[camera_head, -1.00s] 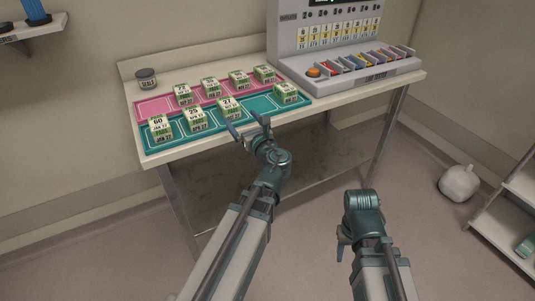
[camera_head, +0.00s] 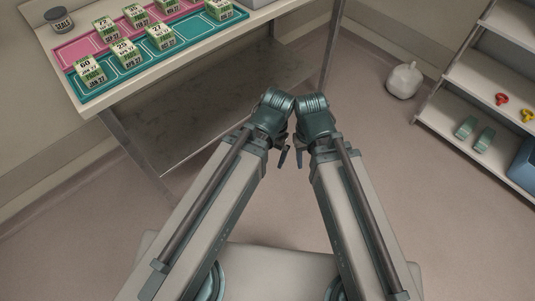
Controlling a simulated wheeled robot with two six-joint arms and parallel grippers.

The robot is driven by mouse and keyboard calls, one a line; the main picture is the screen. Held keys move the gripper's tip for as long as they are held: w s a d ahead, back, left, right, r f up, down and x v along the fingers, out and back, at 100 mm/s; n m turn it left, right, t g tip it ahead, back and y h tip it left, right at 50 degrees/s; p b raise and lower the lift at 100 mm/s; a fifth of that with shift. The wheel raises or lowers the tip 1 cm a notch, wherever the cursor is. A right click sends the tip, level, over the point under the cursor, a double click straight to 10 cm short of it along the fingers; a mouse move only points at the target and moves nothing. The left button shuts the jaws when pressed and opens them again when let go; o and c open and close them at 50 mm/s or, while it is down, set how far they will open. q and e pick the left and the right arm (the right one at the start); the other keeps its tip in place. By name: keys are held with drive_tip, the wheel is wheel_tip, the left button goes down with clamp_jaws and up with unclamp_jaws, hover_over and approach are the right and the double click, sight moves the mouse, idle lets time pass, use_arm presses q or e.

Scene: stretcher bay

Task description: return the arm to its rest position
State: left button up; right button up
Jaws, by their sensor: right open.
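Both my arms are folded back in front of me, their wrists side by side. My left gripper (camera_head: 283,158) points down beneath its wrist. Only a small dark finger of it shows, so its opening is hidden. My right gripper (camera_head: 299,157) hangs down in the same way, close beside the left one. It is open, with one finger showing and nothing seen in it. Both grippers are clear of the table, over the floor to its front right.
The table (camera_head: 92,107) at upper left bears a teal mat (camera_head: 188,48), a pink mat (camera_head: 72,52), several labelled boxes (camera_head: 90,72) and a dark jar (camera_head: 58,20). A shelf (camera_head: 470,95) stands at right. A white rounded object (camera_head: 404,80) sits on the floor.

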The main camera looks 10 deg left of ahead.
idle(0.3)
wheel_tip(320, 180, up, 14)
drive_tip(key=p, duration=1.4)
